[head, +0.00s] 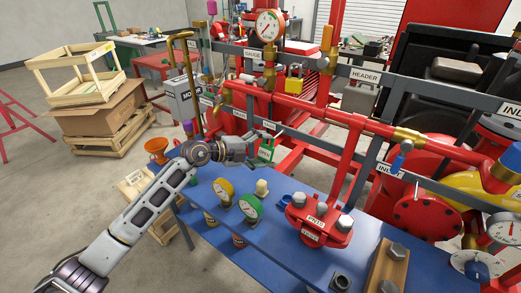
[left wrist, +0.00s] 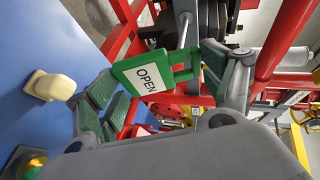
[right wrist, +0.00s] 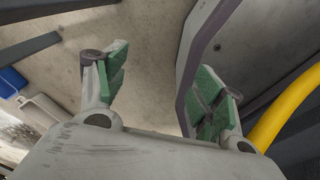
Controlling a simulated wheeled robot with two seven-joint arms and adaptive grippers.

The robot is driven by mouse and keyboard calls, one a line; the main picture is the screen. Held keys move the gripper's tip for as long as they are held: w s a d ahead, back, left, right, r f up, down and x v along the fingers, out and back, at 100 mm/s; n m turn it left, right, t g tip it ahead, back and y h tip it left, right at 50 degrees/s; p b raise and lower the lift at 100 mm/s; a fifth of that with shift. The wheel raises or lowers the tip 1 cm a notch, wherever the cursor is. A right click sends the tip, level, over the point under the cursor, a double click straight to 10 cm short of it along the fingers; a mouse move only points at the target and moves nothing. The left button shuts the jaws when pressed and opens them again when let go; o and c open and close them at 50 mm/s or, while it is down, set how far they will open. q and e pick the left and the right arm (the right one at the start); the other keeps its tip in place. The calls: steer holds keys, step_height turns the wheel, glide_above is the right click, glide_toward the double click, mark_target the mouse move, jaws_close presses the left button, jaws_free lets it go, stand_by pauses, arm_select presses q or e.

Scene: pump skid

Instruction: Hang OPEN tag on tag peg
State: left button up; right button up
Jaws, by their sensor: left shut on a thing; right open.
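The OPEN tag is a green tag with a white label; it shows in the head view (head: 266,154) and in the left wrist view (left wrist: 148,79). My left gripper (head: 252,148) is shut on it and holds it up above the blue bench, in front of the red pipework. In the left wrist view my left gripper's green finger pads (left wrist: 155,80) stand on either side of the tag. I cannot make out the tag peg for certain. My right gripper (right wrist: 163,92) is open and empty, and shows only in the right wrist view, with bare floor behind it.
Grey rails and red pipes (head: 340,117) stand behind. A yellow pipe (right wrist: 288,110) is near my right gripper.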

mark_target(262, 145)
arm_select(q)
steer(key=shift+w, duration=0.1)
arm_select(e)
steer(key=shift+s, duration=0.3)
arm_select(q)
steer(key=shift+w+d, duration=0.2)
arm_select(e)
steer(key=shift+r, duration=0.1)
arm_select(q)
steer(key=shift+w, duration=0.1)
arm_select(e)
steer(key=shift+w, duration=0.15)
arm_select(q)
steer(key=shift+w+d+p, duration=0.3)
steer(key=shift+w+d, duration=0.05)
arm_select(e)
steer(key=shift+w+r, duration=0.2)
steer(key=shift+w, duration=0.35)
arm_select(q)
steer(key=shift+w, duration=0.15)
arm_select(e)
steer(key=shift+s, duration=0.1)
arm_select(q)
steer(key=shift+w+d+f, duration=0.1)
steer(key=shift+w+d, duration=0.15)
arm_select(e)
steer(key=shift+s+r, duration=0.1)
steer(key=shift+s, duration=0.4)
arm_select(q)
steer(key=shift+w, duration=0.1)
